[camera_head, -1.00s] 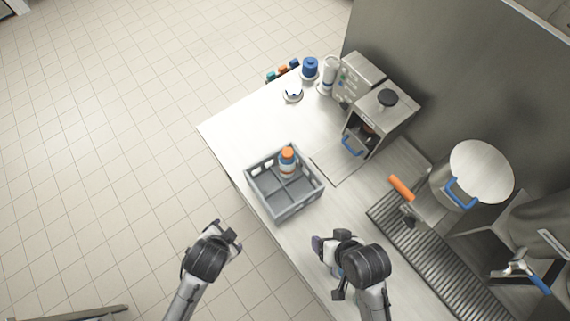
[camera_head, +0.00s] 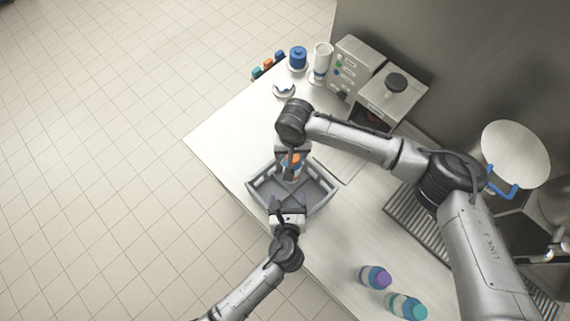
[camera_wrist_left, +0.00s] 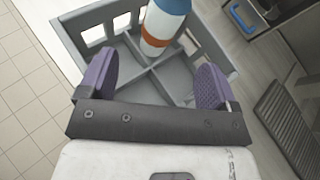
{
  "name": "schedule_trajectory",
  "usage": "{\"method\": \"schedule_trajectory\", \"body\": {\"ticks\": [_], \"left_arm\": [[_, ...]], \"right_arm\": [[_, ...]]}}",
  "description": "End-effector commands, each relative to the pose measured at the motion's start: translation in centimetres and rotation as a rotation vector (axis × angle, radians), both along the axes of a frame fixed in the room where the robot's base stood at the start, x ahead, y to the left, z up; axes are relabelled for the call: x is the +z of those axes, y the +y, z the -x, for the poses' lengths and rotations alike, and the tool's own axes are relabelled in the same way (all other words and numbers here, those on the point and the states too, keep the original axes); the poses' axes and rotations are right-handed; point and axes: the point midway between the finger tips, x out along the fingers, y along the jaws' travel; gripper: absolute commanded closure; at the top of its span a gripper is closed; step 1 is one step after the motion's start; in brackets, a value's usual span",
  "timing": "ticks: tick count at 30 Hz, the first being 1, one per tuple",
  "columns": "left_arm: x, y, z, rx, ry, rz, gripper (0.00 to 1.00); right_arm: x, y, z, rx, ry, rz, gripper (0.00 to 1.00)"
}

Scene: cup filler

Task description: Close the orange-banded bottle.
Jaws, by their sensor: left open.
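The orange-banded bottle (camera_head: 297,164) stands in the far part of the grey divided crate (camera_head: 325,204). In the left wrist view the bottle (camera_wrist_left: 165,22) shows its white body, an orange band low down and blue above; its top is cut off. My right gripper (camera_head: 291,158) is right over the bottle and hides much of it, including most of the top; whether its jaws are shut on it I cannot tell. My left gripper (camera_head: 288,203) is open and empty at the near side of the crate, with its fingers (camera_wrist_left: 152,88) pointing towards the bottle, apart from it.
A purple-capped bottle (camera_head: 375,277) and a teal-capped bottle (camera_head: 406,305) stand on the counter at the lower right. A machine (camera_head: 392,98), a blue-topped container (camera_head: 298,58) and a white dispenser (camera_head: 321,63) stand at the back. Counter left of the crate is clear.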

Motion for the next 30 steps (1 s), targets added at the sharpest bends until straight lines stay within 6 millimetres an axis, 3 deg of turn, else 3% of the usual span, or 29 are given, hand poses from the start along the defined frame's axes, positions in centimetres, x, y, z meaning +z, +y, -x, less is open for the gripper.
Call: {"method": "schedule_trajectory", "body": {"ticks": [6, 20, 30], "left_arm": [[-0.2, -1.2, -0.2, -0.076, -0.030, -0.101, 0.16], [-0.4, -1.2, -0.6, -0.078, -0.030, -0.107, 0.16], [-2.2, -1.1, -5.2, -0.076, -0.030, -0.106, 0.16]], "right_arm": [[0.4, -1.3, -1.7, -0.065, -0.008, 0.038, 0.34], [0.4, -1.3, -1.7, -0.066, -0.008, 0.039, 0.34], [0.4, -1.3, -1.7, -0.065, -0.008, 0.039, 0.34]]}}
